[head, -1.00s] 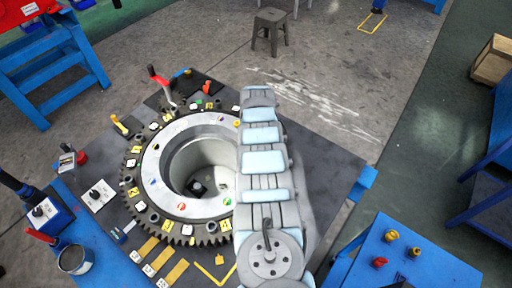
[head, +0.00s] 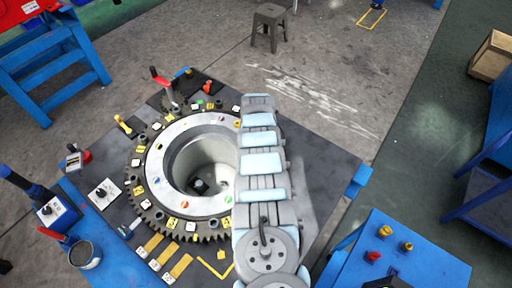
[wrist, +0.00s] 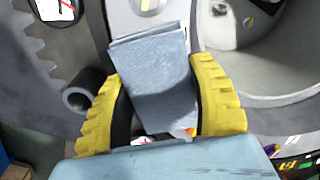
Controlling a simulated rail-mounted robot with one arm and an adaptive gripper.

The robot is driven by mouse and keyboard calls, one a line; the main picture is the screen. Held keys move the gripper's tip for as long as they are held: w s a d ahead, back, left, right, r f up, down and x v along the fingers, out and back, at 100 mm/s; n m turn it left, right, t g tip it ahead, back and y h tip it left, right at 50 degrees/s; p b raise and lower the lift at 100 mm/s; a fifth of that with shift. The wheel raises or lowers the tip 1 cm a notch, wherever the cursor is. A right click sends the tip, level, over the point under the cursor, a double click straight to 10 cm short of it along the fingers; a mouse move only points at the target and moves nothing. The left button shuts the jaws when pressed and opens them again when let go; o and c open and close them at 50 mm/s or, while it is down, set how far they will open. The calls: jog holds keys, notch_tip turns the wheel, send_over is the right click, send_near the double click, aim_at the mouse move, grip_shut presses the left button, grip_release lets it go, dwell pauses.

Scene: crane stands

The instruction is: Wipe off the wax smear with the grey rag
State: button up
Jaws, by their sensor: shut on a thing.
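The grey rag (wrist: 160,85) shows in the wrist view as a folded grey-blue cloth. It stands between the two yellow ridged fingers of my gripper (wrist: 157,72), which are shut on it. The rag extends past the fingertips over a grey metal surface; I cannot tell whether it touches that surface. In the head view my arm hides the gripper and the rag. I cannot make out the wax smear for certain in either view.
A toothed ring (head: 154,205) with a bright inner face and deep central bore lies on a dark plate (head: 315,160), surrounded by small labels, knobs and a red-handled lever (head: 162,80). A can (head: 86,255) stands at lower left. A blue table (head: 430,270) with knobs is at lower right.

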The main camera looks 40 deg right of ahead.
jog(key=shift+s+a+p, duration=0.1)
jog(key=shift+s+p, duration=0.15)
jog(key=shift+p, duration=0.05)
jog(key=shift+w+f+b, duration=0.15)
jog(key=shift+f+b, duration=0.1)
jog(key=shift+b, duration=0.35)
jog(key=shift+w+b, duration=0.15)
jog(key=shift+b, duration=0.35)
jog(key=shift+w+d+r+b, duration=0.1)
jog(key=shift+w+d+b, duration=0.15)
jog(key=shift+b, duration=0.3)
jog(key=shift+d+r, duration=0.1)
jog(key=shift+r, duration=0.05)
notch_tip(320, 180, up, 8)
jog(key=p, duration=0.7)
jog(key=shift+r, duration=0.1)
